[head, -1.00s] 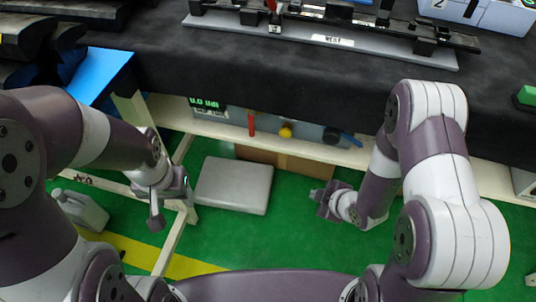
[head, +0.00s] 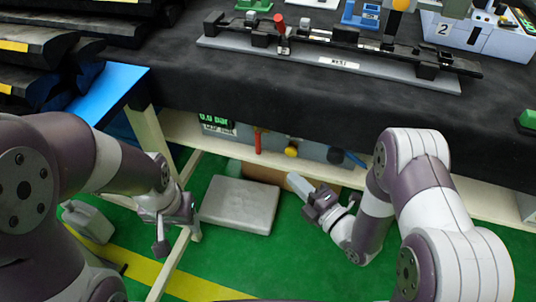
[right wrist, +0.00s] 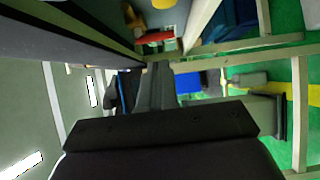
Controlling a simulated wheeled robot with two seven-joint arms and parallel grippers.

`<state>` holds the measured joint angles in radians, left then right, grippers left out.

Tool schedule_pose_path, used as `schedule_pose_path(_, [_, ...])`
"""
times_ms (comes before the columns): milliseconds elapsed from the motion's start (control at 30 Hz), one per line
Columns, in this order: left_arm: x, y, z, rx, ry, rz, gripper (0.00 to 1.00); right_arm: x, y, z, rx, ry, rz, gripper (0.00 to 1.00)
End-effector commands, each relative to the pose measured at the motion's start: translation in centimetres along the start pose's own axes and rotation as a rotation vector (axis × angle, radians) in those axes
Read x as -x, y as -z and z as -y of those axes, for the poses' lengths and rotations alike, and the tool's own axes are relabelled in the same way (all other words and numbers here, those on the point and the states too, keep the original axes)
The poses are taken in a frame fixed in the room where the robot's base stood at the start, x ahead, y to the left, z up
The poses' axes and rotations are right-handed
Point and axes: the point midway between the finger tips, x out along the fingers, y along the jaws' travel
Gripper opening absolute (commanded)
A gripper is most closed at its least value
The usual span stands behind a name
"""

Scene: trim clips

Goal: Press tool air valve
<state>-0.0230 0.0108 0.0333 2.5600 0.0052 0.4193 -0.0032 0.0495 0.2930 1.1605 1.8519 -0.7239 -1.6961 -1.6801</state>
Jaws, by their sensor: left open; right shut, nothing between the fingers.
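The grey air panel (head: 315,150) sits on a shelf under the black-topped bench. It carries a green-lit display (head: 215,121) that appears to read 0.0 bar, a red lever (head: 257,142), a yellow knob (head: 291,151) and a blue lever (head: 350,158). The red lever (right wrist: 155,37) and yellow knob (right wrist: 163,4) also show in the right wrist view. My right gripper (head: 299,184) is shut and empty, below and in front of the panel, apart from it. My left gripper (head: 172,228) is open and empty at lower left, by a bench leg.
A grey flat box (head: 240,204) lies on the green floor, left of my right gripper. A pale jug (head: 88,220) stands at far left. The bench (head: 240,85) overhangs the panel, with a rail fixture on top. A wooden leg (head: 150,132) stands left of the panel.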

Motion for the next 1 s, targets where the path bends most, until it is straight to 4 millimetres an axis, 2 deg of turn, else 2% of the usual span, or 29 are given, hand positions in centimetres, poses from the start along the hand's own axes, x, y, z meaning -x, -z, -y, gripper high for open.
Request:
schedule_pose_path(300, [-1.4, -0.2, 0.0, 0.0, 0.0, 0.0, 0.57, -7.0, 0.1, 0.2, 0.001, -0.001, -0.003, 0.0])
schedule_pose_path(500, [-2.0, -0.2, 0.0, 0.0, 0.0, 0.0, 0.57, -10.1, 0.0, 0.2, -0.001, 0.001, -0.001, 0.0])
schedule_pose_path(700, [-2.2, -0.3, 0.0, 0.0, 0.0, 0.0, 0.57, -11.3, 0.0, 0.1, -0.001, 0.002, 0.0, 0.0])
schedule_pose_path(1000, [-2.2, -0.3, 0.0, 0.0, 0.0, 0.0, 0.57, -11.3, 0.0, 0.1, -0.001, 0.002, 0.0, 0.0])
